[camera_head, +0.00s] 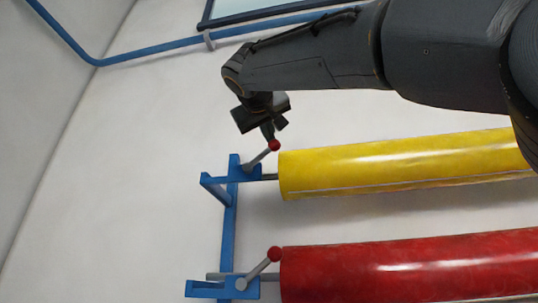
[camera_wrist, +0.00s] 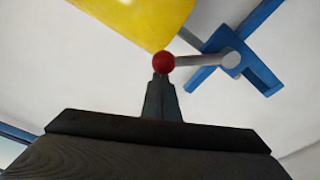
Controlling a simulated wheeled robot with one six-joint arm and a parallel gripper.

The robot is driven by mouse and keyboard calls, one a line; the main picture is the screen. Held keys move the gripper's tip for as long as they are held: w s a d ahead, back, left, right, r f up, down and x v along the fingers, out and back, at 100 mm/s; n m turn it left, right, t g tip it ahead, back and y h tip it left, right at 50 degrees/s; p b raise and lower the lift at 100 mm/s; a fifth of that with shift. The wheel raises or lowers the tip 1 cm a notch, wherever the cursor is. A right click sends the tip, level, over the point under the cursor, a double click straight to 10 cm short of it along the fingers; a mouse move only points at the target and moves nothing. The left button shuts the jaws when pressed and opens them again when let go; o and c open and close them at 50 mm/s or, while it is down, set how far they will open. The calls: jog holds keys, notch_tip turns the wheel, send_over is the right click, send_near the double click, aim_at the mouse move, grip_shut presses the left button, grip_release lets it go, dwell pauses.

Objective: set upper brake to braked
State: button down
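The upper brake is a grey lever with a red ball knob (camera_head: 274,145) on a blue bracket (camera_head: 236,174), at the left end of the yellow roll (camera_head: 400,163). The lever slants up to the right, and its knob is beside the roll's near upper corner. My gripper (camera_head: 268,133) is just above the knob. In the wrist view the dark fingertips (camera_wrist: 160,80) end right at the red knob (camera_wrist: 163,62), with the grey lever (camera_wrist: 205,60) running right to the bracket. The fingers overlap there, so their gap and any contact cannot be told.
Below, a red roll (camera_head: 400,268) has a similar lower lever with a red knob (camera_head: 274,254) on its own blue bracket (camera_head: 238,289). A blue upright (camera_head: 229,230) joins the brackets. A blue pipe (camera_head: 150,54) runs along the pale wall. The area left of the brackets is clear.

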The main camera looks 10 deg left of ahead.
jog(key=shift+w+f, duration=0.15)
jog(key=shift+f, duration=0.05)
notch_tip(320, 180, up, 4)
jog(key=a+p, duration=0.2)
jog(key=p, duration=0.2)
jog(key=s+f+b, duration=0.1)
jog(key=s+b, duration=0.1)
jog(key=s, duration=0.7)
jog(key=shift+f, duration=0.25)
jog(key=shift+s, duration=0.1)
